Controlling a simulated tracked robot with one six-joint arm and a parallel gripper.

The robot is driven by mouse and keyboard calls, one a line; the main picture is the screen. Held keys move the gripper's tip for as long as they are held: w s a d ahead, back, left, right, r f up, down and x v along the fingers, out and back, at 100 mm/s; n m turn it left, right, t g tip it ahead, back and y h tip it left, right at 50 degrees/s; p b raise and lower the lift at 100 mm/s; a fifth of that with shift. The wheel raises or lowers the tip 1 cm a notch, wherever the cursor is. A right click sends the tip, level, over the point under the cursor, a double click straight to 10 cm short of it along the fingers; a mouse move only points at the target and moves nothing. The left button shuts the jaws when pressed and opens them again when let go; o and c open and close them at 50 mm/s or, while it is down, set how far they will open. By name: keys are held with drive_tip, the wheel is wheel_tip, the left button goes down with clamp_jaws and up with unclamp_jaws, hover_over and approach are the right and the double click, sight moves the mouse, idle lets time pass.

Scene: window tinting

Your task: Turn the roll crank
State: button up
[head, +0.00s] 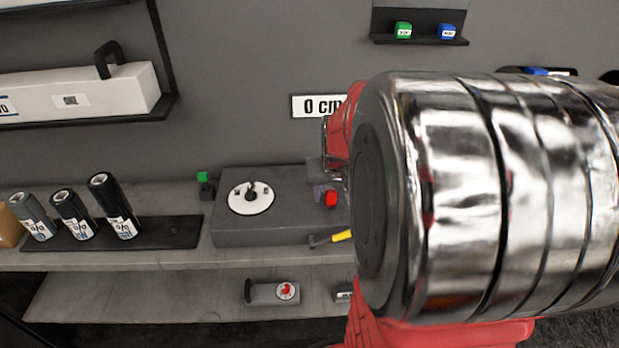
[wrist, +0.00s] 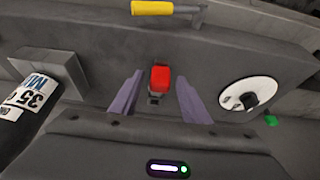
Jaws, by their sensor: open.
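A grey box (head: 275,232) stands on the bench, with a white dial (head: 250,198) bearing a black knob on its top. A red block (head: 331,198) on a short dark stem is to the right of the dial; it also shows in the wrist view (wrist: 160,78). A yellow-handled lever (head: 341,236) sticks out at the box's front. Which of these parts is the roll crank, I cannot tell for sure. My gripper (wrist: 157,90) is open, its two purple-grey fingers on either side of the red block with gaps on both sides. In the head view my arm hides most of it.
Several dark labelled rolls (head: 112,205) lean in a rack at the left; one roll (wrist: 25,100) shows in the wrist view. A green button (head: 202,177) is behind the box's left. A lower shelf (head: 130,300) holds a small dial box (head: 268,293).

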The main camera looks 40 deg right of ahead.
drive_tip(key=shift+c, duration=0.2)
clamp_jaws()
idle(0.3)
